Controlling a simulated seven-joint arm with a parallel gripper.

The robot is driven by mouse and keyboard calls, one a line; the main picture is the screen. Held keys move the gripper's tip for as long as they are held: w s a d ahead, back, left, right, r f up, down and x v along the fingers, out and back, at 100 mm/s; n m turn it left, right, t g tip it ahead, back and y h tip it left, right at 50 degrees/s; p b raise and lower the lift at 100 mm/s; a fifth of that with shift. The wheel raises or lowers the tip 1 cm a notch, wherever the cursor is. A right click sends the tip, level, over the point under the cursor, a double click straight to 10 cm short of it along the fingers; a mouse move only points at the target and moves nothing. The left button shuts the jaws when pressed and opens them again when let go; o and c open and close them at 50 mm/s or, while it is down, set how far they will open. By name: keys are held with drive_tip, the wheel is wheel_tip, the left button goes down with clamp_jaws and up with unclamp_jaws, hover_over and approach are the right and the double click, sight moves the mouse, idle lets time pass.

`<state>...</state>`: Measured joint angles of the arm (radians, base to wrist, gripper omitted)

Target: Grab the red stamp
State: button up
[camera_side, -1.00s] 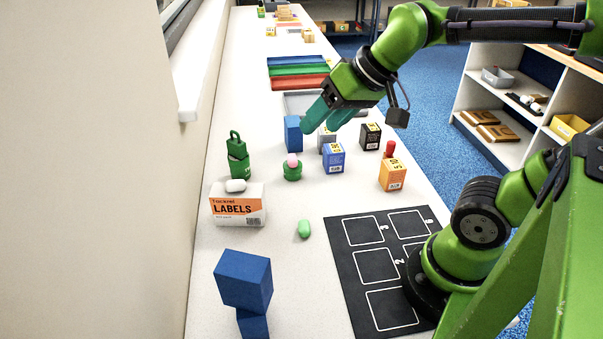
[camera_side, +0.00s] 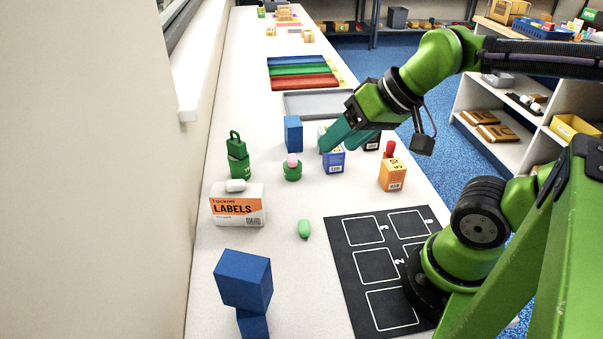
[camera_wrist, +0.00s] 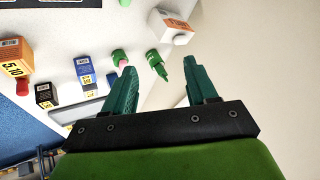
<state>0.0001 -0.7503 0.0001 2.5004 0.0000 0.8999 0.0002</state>
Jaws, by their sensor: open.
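The red stamp (camera_side: 389,149) stands upright just behind the orange carton (camera_side: 393,174), which hides its lower part in the side view. In the wrist view a red piece of it (camera_wrist: 22,88) shows beside the orange carton (camera_wrist: 14,60) at the left edge.
A black carton (camera_side: 372,144) is partly hidden behind my gripper. A tall blue block (camera_side: 293,133), a green piece with a pink top (camera_side: 292,171) and a LABELS box (camera_side: 237,208) stand to the left. A black marked mat (camera_side: 372,266) lies in front.

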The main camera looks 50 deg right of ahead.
idle(0.3)
drive_tip(key=m+g+h, duration=0.3)
drive_tip(key=m, duration=2)
approach(393, 142)
drive_tip(key=a+r, duration=0.5)
drive_tip(key=a, duration=0.1)
drive_tip(key=s+d+m, duration=0.3)
drive_tip(key=d+m, duration=0.3)
drive_tip(key=m, duration=0.5)
drive_tip(key=shift+m, duration=0.4)
drive_tip(key=shift+w+a+x, duration=0.1)
drive_tip(key=shift+w+x, duration=0.05)
drive_tip(key=shift+x, duration=2.6)
drive_tip(key=shift+w+a+x, duration=0.1)
drive_tip(key=shift+w+x, duration=0.1)
drive_tip(key=shift+x, duration=2.6)
drive_tip(key=shift+w+a+x, duration=0.1)
drive_tip(key=shift+w+x, duration=0.05)
drive_tip(key=shift+x, duration=2.6)
drive_tip(key=shift+r, duration=0.2)
clamp_jaws()
